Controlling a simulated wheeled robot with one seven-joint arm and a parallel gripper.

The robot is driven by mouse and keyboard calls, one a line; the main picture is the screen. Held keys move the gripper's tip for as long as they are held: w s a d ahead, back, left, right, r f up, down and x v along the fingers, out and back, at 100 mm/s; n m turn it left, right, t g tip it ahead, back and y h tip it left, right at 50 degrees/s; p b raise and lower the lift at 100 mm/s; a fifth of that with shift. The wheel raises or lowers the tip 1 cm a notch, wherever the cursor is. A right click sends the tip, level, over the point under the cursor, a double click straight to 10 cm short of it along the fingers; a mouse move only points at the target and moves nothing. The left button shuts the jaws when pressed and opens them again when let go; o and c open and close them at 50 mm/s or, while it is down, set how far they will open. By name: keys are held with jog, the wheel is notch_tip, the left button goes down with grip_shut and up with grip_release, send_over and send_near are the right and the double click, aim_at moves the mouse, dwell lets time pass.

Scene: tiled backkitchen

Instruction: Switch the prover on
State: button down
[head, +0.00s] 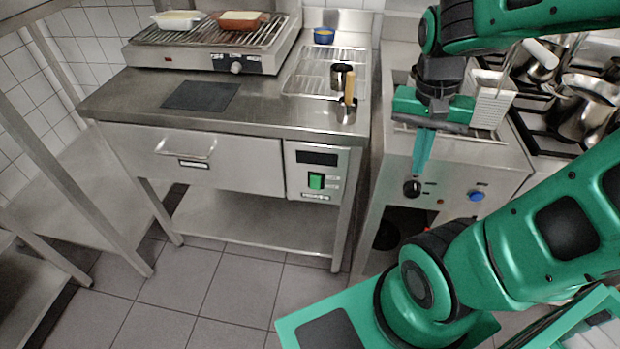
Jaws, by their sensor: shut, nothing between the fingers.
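The prover is a steel drawer unit (235,165) under the left worktop, with a bar handle on its closed drawer. Its control panel (300,187) at the drawer's right has a dark display (316,158) and a green rocker switch (316,181). I cannot tell which way the rocker is tipped. My gripper (421,172) points down with its green fingers together and empty. It is to the right of the panel, apart from the switch, and appears in front of the neighbouring steel unit, just above that unit's black knob.
The neighbouring unit (460,171) has a black knob (411,188) and a blue button (477,195). A grill (215,57) with two dishes stands on the worktop. Floor before the prover is clear.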

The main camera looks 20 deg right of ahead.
jog(key=w+a+f+m+t+h, duration=0.1)
jog(key=w+a+f+m+h, duration=0.1)
jog(key=a, duration=0.5)
jog(key=w+a+f+m+t+h, duration=0.1)
jog(key=w+a+f+m, duration=0.4)
jog(key=w+a+m, duration=0.2)
jog(key=w+a+f+m+h, duration=0.2)
jog(key=w+a+f+m, duration=0.2)
jog(key=w+a, duration=0.3)
jog(key=shift+w+a+f+m+t+h, duration=0.25)
jog(key=shift+w+a+m+t+h, duration=0.05)
jog(key=shift+a+m+t, duration=0.15)
jog(key=shift+d+f, duration=0.1)
send_near(317, 183)
notch_tip(317, 183, down, 3)
jog(key=s, duration=0.3)
jog(key=shift+w+d+f, duration=0.2)
jog(key=shift+w+d, duration=0.5)
jog(key=shift+w, duration=0.25)
jog(key=shift+w+d+f, duration=0.2)
jog(key=shift+w+d, duration=0.5)
jog(key=shift+w, duration=0.25)
